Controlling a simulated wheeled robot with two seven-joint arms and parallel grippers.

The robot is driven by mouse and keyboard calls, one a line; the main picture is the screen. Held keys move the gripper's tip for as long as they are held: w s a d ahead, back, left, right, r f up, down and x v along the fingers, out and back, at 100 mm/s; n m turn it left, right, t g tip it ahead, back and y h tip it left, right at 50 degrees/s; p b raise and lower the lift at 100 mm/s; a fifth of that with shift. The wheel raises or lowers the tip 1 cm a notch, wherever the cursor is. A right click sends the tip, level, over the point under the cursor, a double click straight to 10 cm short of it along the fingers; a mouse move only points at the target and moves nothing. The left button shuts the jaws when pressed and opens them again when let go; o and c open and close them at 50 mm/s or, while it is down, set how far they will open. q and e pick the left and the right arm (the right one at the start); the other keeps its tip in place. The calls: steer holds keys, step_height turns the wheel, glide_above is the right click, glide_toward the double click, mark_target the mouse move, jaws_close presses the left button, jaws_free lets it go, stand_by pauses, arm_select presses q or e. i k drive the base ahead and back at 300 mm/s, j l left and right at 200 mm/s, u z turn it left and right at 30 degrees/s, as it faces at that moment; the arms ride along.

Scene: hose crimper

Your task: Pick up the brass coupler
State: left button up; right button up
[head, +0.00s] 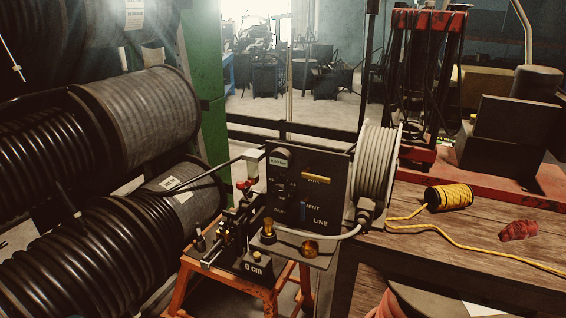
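Two small brass-coloured pieces show at the front of the crimper (308,180). One brass piece (268,228) stands upright by the clamp side, left of the hose end. The other brass piece (310,248) is rounder and sits on the front plate at the right, below the grey hose. I cannot tell for sure which of them is the coupler. Neither of my grippers is in view, and nothing is seen touching the brass pieces.
The crimper rests on an orange stand (272,300). Large black hose reels (75,260) crowd the left. A wooden bench (440,265) at the right holds a yellow cord spool (450,197) and a red bundle (518,230). A grey hose coil (376,160) stands behind the plate.

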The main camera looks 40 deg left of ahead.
mark_target(268, 225)
steer(key=u, duration=1.3)
